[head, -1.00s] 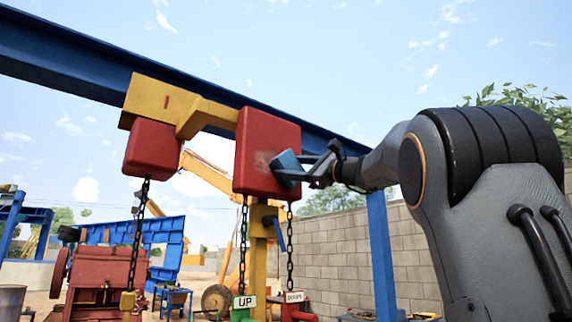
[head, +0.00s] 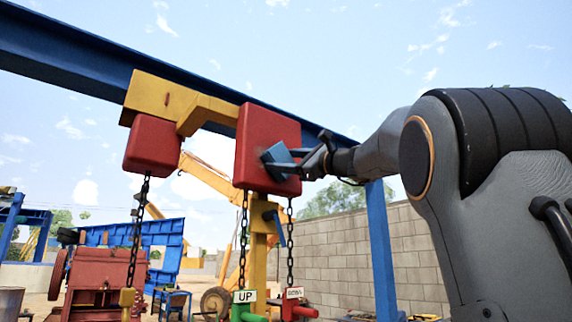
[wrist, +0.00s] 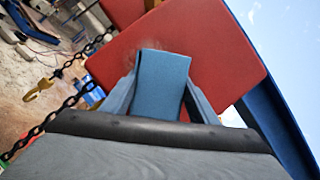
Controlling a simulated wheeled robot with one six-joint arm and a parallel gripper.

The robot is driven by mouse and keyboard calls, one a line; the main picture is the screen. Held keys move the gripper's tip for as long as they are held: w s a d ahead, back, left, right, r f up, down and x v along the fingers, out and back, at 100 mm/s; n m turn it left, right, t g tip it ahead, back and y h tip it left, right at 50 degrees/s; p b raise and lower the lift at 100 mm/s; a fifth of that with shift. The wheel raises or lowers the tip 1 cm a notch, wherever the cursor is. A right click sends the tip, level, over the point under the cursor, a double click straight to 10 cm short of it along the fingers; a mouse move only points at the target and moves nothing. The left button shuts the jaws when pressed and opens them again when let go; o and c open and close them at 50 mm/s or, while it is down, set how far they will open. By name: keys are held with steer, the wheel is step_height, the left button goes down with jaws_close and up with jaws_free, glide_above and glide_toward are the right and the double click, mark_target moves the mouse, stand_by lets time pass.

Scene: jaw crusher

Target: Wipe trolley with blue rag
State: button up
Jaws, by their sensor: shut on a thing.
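The trolley hangs under the blue beam, with a yellow frame (head: 165,102), a smaller red box (head: 152,146) on the left and a larger red box (head: 266,130) on the right. My gripper (head: 290,160) is shut on the folded blue rag (head: 277,160) and holds it at the right part of the larger red box's front face. The rag (wrist: 162,82) also shows between my fingers in the wrist view, before the red box (wrist: 225,50). A dull smudge shows on the red face left of the rag. Whether the rag touches the face is hard to tell.
Chains (head: 134,230) hang below both boxes. UP (head: 245,296) and DOWN (head: 293,292) handles hang below the larger box. The blue beam (head: 60,50) runs above. A block wall (head: 345,245) and red machine (head: 95,275) stand behind.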

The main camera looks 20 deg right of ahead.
mark_target(292, 159)
steer(key=shift+s+a+b, duration=0.35)
steer(key=shift+a+b, duration=0.15)
steer(key=shift+a, duration=0.7)
steer(key=shift+s+a+b, duration=0.4)
steer(key=shift+a+b, duration=0.15)
steer(key=shift+a, duration=0.6)
steer(key=shift+s+a+b, duration=0.35)
steer(key=shift+a+b, duration=0.15)
steer(key=shift+a, duration=0.7)
steer(key=shift+r+p, duration=0.85)
steer(key=shift+r, duration=0.1)
steer(key=shift+w+d+f+p, duration=0.15)
steer(key=shift+w+d, duration=0.3)
steer(key=shift+d, duration=0.75)
steer(key=shift+w+d+r+p, duration=0.1)
steer(key=shift+w+d+p, duration=0.25)
steer(key=shift+d, duration=0.8)
steer(key=shift+w+d+p, duration=0.3)
steer(key=shift+d, duration=0.75)
steer(key=shift+w+d+p, duration=0.3)
steer(key=shift+w+d, duration=0.05)
steer(key=shift+d, duration=0.75)
steer(key=shift+w+d+p, duration=0.3)
steer(key=shift+d, duration=0.75)
steer(key=shift+a, duration=0.1)
steer(key=shift+a, duration=0.1)
